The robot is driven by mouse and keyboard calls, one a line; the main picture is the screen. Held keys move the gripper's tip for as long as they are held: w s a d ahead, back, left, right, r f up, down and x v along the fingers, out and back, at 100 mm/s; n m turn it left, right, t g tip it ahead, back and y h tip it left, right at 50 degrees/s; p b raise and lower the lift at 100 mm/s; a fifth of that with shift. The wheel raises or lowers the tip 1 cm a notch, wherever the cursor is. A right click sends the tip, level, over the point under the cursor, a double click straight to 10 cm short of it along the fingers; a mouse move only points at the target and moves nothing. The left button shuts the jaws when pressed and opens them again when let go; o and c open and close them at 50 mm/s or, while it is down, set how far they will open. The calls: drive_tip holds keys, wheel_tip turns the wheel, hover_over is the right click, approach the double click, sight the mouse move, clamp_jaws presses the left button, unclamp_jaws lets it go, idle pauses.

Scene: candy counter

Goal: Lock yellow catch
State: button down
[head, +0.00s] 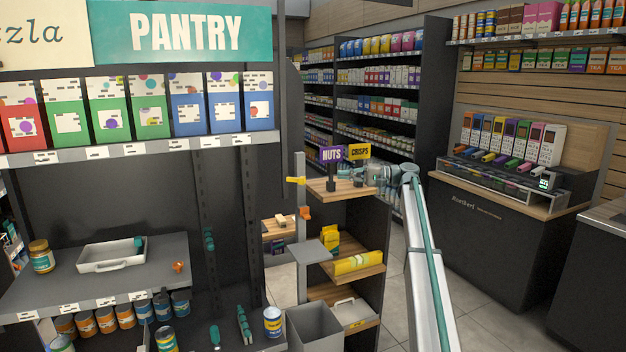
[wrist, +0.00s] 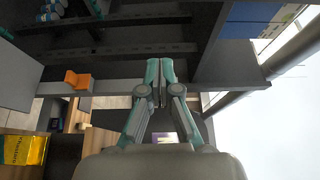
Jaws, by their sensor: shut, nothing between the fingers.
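The yellow catch (head: 295,181) is on the upper part of a grey upright post (head: 301,240) in the head view. It lies about level, its longer end pointing left. An orange catch (head: 305,213) sits lower on the same post and also shows in the wrist view (wrist: 78,80). My gripper (head: 350,173) is right of the yellow catch, above the wooden shelf top, partly behind the sign holders. In the wrist view my gripper (wrist: 160,82) is shut and empty, its fingertips in front of the post. I cannot make out the yellow catch there; the fingers may hide it.
A purple NUTS sign (head: 332,154) and a yellow CRISPS sign (head: 359,151) stand on the wooden shelf top (head: 340,190) close to my gripper. A grey plate (head: 298,251) juts out lower down. The pantry shelf unit (head: 140,148) stands left of the post.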

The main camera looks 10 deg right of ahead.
sight(296, 180)
drive_tip(key=s+a+p, duration=0.1)
drive_tip(key=a+p, duration=0.3)
drive_tip(key=a, duration=0.7)
drive_tip(key=shift+s+a+p, duration=0.2)
drive_tip(key=shift+a+p, duration=0.1)
drive_tip(key=shift+p, duration=0.05)
drive_tip(key=shift+s+d, duration=0.1)
drive_tip(key=shift+d, duration=0.05)
